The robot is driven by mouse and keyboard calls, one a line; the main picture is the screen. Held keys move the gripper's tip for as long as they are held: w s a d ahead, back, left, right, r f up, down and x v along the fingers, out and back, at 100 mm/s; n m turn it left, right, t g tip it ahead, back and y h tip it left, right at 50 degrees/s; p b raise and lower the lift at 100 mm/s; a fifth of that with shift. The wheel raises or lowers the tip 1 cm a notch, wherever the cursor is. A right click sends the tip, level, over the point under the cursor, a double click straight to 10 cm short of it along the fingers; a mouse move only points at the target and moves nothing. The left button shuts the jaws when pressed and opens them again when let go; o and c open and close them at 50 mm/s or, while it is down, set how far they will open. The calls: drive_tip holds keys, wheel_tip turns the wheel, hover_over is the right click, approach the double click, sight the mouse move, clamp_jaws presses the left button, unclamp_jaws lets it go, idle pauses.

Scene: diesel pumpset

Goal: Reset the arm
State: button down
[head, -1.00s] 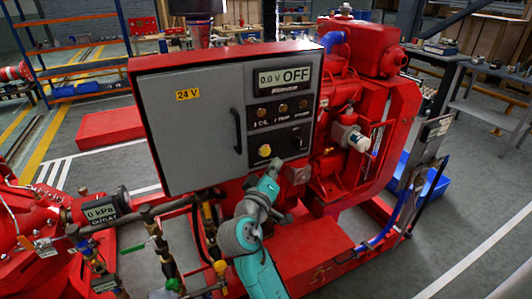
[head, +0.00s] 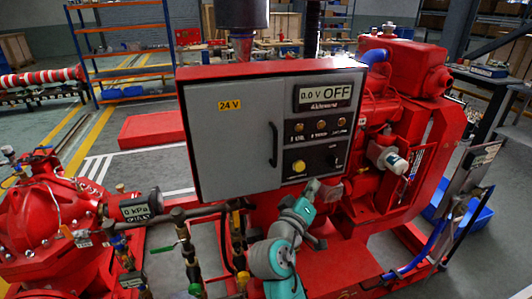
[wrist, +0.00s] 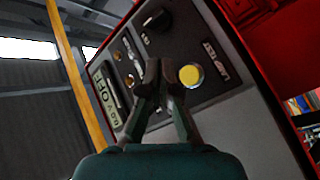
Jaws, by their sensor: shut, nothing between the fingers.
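My teal arm rises in front of the control panel in the head view. My gripper (head: 312,188) is near the panel's lower edge, just below the yellow button (head: 298,166). In the wrist view my gripper (wrist: 160,68) is shut with its fingertips together and nothing between them. The panel face with its yellow button (wrist: 190,76), black knob (wrist: 157,20) and display (wrist: 107,97) lies beyond the fingers. I cannot tell the exact gap between the fingertips and the panel.
The grey control cabinet (head: 235,140) reads 0.0 V OFF on its display (head: 324,94). Red pump pipework with a 0 kPa gauge (head: 138,207) stands at left. The red engine (head: 405,80) stands behind at right. Open floor (head: 120,172) lies at left behind the pump.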

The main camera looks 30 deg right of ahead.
drive_tip(key=s+a+f+n+t+y, duration=0.3)
drive_tip(key=s+a+f+y, duration=0.35)
drive_tip(key=f, duration=0.45)
drive_tip(key=s+a+f+n+t+y, duration=0.35)
drive_tip(key=s+a+f+y, duration=0.2)
drive_tip(key=a+f, duration=0.4)
drive_tip(key=s+a+f+y, duration=0.2)
drive_tip(key=s, duration=0.5)
drive_tip(key=s+a+f+y, duration=0.1)
drive_tip(key=s+a, duration=0.2)
drive_tip(key=s, duration=0.4)
drive_tip(key=s+r+m, duration=0.2)
drive_tip(key=s, duration=0.4)
drive_tip(key=s+a+r+m+y, duration=0.1)
drive_tip(key=s+r+m, duration=0.1)
drive_tip(key=s, duration=0.4)
drive_tip(key=shift+a+r+y, duration=0.25)
drive_tip(key=shift+y, duration=0.05)
